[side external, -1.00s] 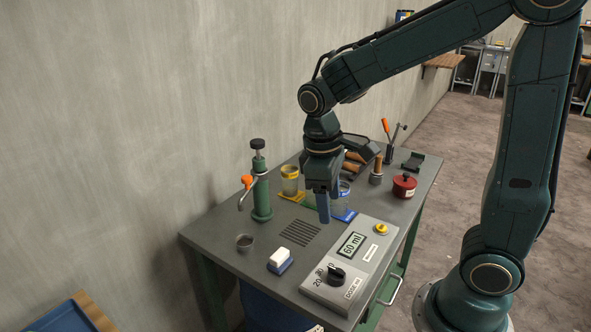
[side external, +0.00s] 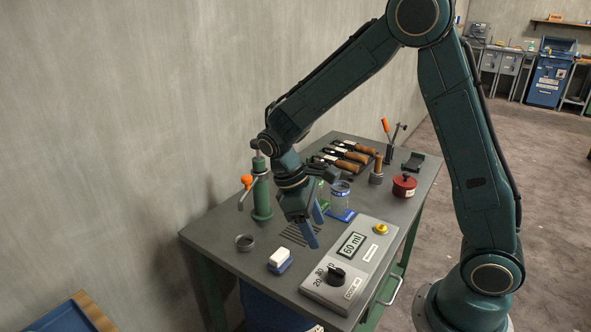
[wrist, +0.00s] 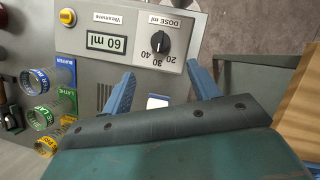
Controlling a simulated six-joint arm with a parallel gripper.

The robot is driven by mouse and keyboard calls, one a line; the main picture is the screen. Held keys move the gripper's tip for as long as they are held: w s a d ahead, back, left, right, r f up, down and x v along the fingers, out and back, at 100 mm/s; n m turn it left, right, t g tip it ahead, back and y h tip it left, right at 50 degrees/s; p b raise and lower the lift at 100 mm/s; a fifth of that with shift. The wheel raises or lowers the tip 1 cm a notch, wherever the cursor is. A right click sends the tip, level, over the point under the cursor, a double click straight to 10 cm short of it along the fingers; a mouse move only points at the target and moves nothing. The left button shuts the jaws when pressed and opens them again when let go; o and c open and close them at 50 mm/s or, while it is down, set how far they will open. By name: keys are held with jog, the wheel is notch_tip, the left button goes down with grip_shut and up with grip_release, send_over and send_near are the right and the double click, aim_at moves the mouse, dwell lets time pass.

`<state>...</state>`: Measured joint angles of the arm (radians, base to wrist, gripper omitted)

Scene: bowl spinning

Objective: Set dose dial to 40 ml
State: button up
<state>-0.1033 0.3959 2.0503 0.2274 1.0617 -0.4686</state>
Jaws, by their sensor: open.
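The dose dial (side external: 336,275) is a black knob on the near end of a light grey box (side external: 350,262). In the wrist view the dial (wrist: 162,40) sits beside printed marks 20, 30 and 40 and the label "DOSE ml". I cannot make out clearly where its pointer aims. The box's display (side external: 352,244) reads 60 ml; it also shows in the wrist view (wrist: 106,42). My gripper (side external: 315,227) is open and empty, with two blue fingers, above the bench and apart from the dial. In the wrist view the dial lies beyond the gap between the fingertips (wrist: 160,72).
A yellow button (side external: 380,229) is at the box's far end. A green press (side external: 261,190), clear jars (wrist: 42,78) and a red tin (side external: 404,186) stand behind.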

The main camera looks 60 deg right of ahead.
aim_at(335, 270)
jog(key=x, duration=1.3)
jog(key=shift+s+f, duration=0.2)
jog(key=shift+s, duration=0.05)
jog(key=c, duration=1)
